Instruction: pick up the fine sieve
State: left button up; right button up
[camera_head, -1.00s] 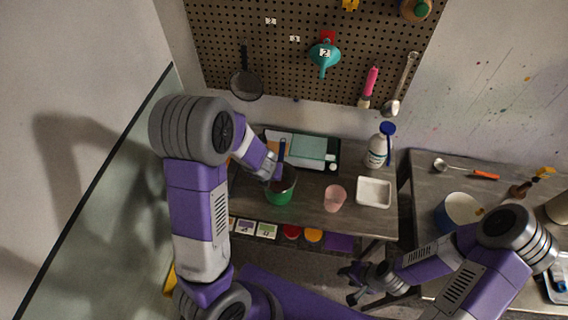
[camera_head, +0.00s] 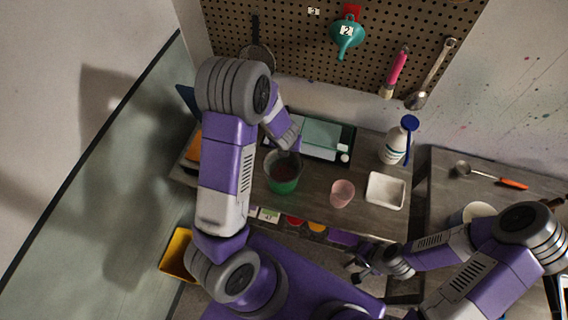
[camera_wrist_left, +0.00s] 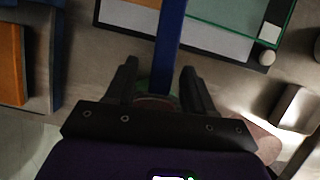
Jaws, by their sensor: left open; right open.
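The fine sieve, seemingly the dark round mesh with a black handle (camera_head: 255,28), hangs on the pegboard at the upper left of the head view. My left arm hides part of its mesh. My left gripper (camera_wrist_left: 160,88) is open. It is over the table by the back rim of the green bucket (camera_head: 284,182), well below and apart from the sieve. In the left wrist view a blue bar (camera_wrist_left: 169,45) shows between its fingers; I cannot tell whether they touch it. My right gripper (camera_head: 360,268) is open and empty, low in front of the table.
A pink cup (camera_head: 342,194), a white tray (camera_head: 385,191) and a white bottle (camera_head: 394,147) stand on the table (camera_head: 310,205). A teal funnel (camera_head: 347,35), pink-handled tool (camera_head: 396,70) and ladle (camera_head: 416,100) hang on the pegboard. A yellow bin (camera_head: 178,254) is at lower left.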

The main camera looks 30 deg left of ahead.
pick_arm(q)
grip_shut()
dwell(0.3)
jog(key=shift+r, duration=0.1)
